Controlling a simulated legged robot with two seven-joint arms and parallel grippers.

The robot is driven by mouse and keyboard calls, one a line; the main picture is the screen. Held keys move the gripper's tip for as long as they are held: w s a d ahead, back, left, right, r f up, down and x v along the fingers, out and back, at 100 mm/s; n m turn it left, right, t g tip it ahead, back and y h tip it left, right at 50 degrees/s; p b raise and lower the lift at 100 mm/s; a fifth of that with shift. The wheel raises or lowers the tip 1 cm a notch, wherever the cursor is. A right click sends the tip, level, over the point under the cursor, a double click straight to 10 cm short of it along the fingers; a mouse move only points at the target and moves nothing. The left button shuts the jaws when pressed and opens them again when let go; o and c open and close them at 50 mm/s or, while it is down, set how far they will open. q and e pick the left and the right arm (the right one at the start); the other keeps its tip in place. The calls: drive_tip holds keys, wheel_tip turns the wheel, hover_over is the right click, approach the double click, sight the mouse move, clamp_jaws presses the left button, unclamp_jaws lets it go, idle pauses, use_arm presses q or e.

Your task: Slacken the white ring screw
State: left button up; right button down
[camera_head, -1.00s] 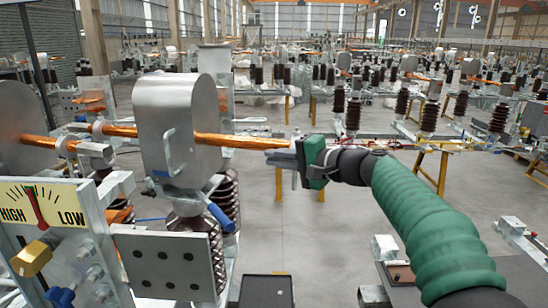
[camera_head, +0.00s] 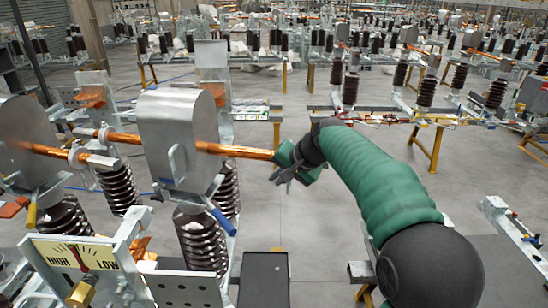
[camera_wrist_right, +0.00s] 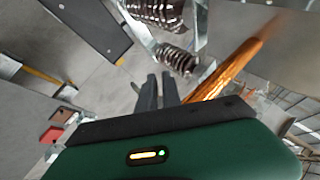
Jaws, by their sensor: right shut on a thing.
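My right gripper (camera_head: 283,176) comes in from the right in the head view. It sits just below and beside the free end of the copper rod (camera_head: 240,151) that sticks out of the grey metal housing (camera_head: 180,140). In the wrist view its two dark fingers (camera_wrist_right: 159,92) are close together, beside the copper rod (camera_wrist_right: 228,72). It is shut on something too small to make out. Pale rings sit around the copper rods left of the housing, one on the rear rod (camera_head: 103,134) and one on the front rod (camera_head: 77,153). I cannot tell which is the ring screw. My left gripper is not in view.
A HIGH/LOW gauge (camera_head: 85,255) with a brass knob (camera_head: 82,292) stands at the lower left. Brown ribbed insulators (camera_head: 203,240) stand under the housing. A dark box (camera_head: 264,278) is at the bottom. Open floor (camera_head: 310,225) lies below my right gripper.

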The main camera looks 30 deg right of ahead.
drive_tip(key=shift+s+d+r+n+g+h+p, duration=0.2)
drive_tip(key=shift+r+n+g+h+p, duration=0.25)
drive_tip(key=shift+g+h+p, duration=0.65)
drive_tip(key=shift+s+d+f+g+h, duration=0.1)
drive_tip(key=shift+d+f+g+h, duration=0.15)
drive_tip(key=shift+g, duration=0.25)
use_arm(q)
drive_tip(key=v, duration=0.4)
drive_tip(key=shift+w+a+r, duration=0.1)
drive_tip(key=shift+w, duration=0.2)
use_arm(e)
drive_tip(key=s+n+g+h, duration=0.1)
drive_tip(key=g+h, duration=0.2)
drive_tip(key=d+n+g+h, duration=0.1)
drive_tip(key=g+h, duration=0.2)
drive_tip(key=h, duration=0.1)
drive_tip(key=s+r+n+g+h, duration=0.1)
drive_tip(key=g+h, duration=0.2)
drive_tip(key=shift+s+d+n+g+h, duration=0.25)
drive_tip(key=shift+s+g, duration=0.05)
drive_tip(key=shift+g, duration=0.1)
drive_tip(key=c, duration=1.4)
unclamp_jaws()
drive_tip(key=shift+d+r, duration=0.1)
